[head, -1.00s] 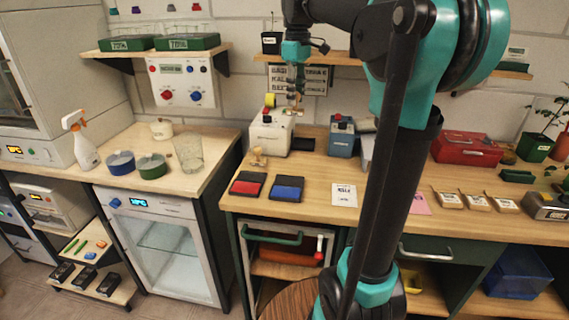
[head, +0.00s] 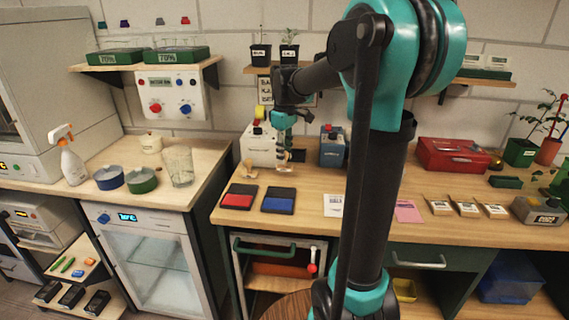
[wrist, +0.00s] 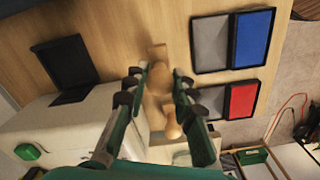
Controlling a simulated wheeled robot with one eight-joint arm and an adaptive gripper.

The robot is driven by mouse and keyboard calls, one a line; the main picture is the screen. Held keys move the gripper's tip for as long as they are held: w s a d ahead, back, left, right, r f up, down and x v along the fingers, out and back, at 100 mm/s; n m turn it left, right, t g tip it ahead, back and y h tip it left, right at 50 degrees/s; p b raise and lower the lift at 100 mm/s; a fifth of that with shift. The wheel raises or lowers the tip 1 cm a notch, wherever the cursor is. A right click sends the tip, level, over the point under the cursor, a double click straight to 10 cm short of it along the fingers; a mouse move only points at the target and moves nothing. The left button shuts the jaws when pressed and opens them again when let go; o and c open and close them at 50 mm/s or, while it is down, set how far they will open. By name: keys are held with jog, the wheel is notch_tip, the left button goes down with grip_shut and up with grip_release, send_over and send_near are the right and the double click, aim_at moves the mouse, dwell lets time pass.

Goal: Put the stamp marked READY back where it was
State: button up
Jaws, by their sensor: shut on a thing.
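My gripper (head: 284,152) is low over the bench, in front of the white machine. In the wrist view its fingers (wrist: 160,80) are shut on a wooden stamp (wrist: 159,76). I cannot tell whether the stamp touches the bench, and its marking cannot be read. A second wooden stamp (head: 249,170) stands on the bench just left of the gripper; it also shows below the held one in the wrist view (wrist: 172,127). An open red ink pad (head: 239,195) and a blue ink pad (head: 279,200) lie in front.
The white machine (head: 259,146) stands close behind the gripper, and a blue-grey machine (head: 333,150) to its right. A white card (head: 334,205) and a pink card (head: 408,211) lie along the front. Bare wood shows between the pads and the machines.

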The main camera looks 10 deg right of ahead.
jog(key=shift+f, duration=1.7)
jog(key=shift+f, duration=0.15)
jog(key=o, duration=0.9)
notch_tip(320, 180, up, 12)
jog(key=shift+r, duration=0.2)
